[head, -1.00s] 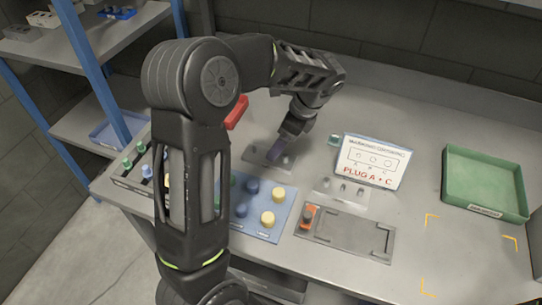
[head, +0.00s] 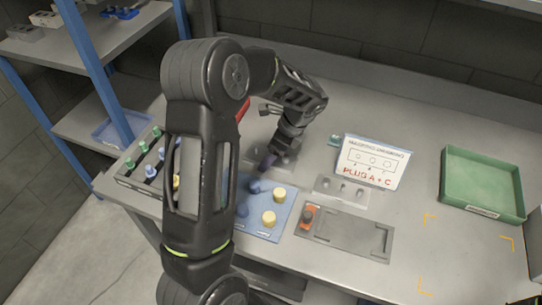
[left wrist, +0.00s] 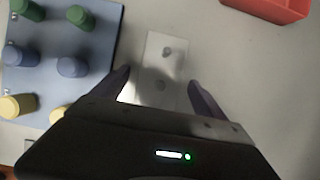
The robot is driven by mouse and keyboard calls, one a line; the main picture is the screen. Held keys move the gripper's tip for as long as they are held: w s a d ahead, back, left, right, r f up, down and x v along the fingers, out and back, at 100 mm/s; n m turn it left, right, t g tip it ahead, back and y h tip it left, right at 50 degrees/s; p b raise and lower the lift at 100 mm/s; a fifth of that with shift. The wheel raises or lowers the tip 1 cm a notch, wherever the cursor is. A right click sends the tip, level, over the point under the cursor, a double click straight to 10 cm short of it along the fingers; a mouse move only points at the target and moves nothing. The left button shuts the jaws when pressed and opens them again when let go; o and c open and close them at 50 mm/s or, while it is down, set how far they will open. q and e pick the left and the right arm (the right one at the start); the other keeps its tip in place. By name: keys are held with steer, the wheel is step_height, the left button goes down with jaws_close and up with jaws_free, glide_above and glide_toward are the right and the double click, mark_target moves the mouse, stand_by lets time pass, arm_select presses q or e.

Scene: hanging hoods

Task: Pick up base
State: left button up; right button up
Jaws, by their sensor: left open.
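A light grey base plate with holes (left wrist: 172,48) lies on the table in the left wrist view, between and beyond my open left fingers (left wrist: 158,90). Its near part is hidden by my gripper. In the head view this plate (head: 288,158) shows partly behind my left gripper (head: 267,163), whose fingers are low over its left side. I see nothing held, and contact cannot be told. A second light grey plate with several holes (head: 342,191) lies in front of the white "PLUG A + C" sign (head: 371,162). My right gripper is not in view.
A blue board (head: 283,208) with coloured knobs is close to my left gripper. A grey fixture with an orange clamp (head: 345,234) lies in front. A green tray (head: 484,182) is at right, a red bin (left wrist: 270,8) behind, a peg rack (head: 140,182) at left.

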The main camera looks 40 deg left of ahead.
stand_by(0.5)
arm_select(q)
jaws_close()
stand_by(0.8)
